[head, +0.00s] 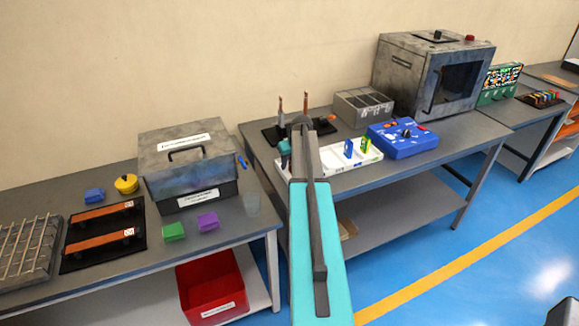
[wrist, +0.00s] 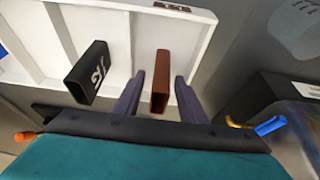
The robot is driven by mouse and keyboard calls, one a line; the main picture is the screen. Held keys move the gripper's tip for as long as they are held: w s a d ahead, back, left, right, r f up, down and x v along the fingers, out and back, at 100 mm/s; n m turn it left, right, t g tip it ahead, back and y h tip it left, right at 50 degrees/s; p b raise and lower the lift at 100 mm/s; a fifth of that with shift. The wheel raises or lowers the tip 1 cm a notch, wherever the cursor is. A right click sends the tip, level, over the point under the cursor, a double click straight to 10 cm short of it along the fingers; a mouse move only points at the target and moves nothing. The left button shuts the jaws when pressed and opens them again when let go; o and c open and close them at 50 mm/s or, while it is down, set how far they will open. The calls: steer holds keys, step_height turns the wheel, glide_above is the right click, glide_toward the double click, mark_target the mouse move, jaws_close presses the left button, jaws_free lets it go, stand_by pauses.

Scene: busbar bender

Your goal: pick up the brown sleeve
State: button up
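The brown sleeve (wrist: 161,82) stands upright in the white tray (wrist: 115,35) in the wrist view, its open hollow end facing the camera. My gripper (wrist: 160,80) is open, with one dark finger on each side of the brown sleeve. A narrow gap shows between the sleeve and each finger. A black sleeve (wrist: 88,75) with white marking stands to the left, apart from the left finger. In the head view my arm covers the left part of the tray (head: 352,160), and the brown sleeve is hidden.
A blue sleeve (head: 348,148) and a green sleeve (head: 366,145) stand in the tray. A blue box (head: 403,140) sits right of it, and a grey compartment bin (head: 362,105) behind. A grey toolbox (head: 186,160) stands on the left table.

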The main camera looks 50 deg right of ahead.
jaws_close()
steer(key=shift+r, duration=0.2)
stand_by(0.3)
steer(key=shift+r+b, duration=1.05)
steer(key=shift+r, duration=0.45)
steer(key=s+a+b, duration=0.2)
steer(key=s+a, duration=0.1)
steer(key=s, duration=0.4)
steer(key=s+a+r+b, duration=0.1)
steer(key=s+a+b, duration=0.1)
steer(key=s, duration=0.6)
steer(key=shift+a+r+b, duration=0.3)
steer(key=shift+a+b, duration=0.05)
steer(key=shift+a, duration=0.15)
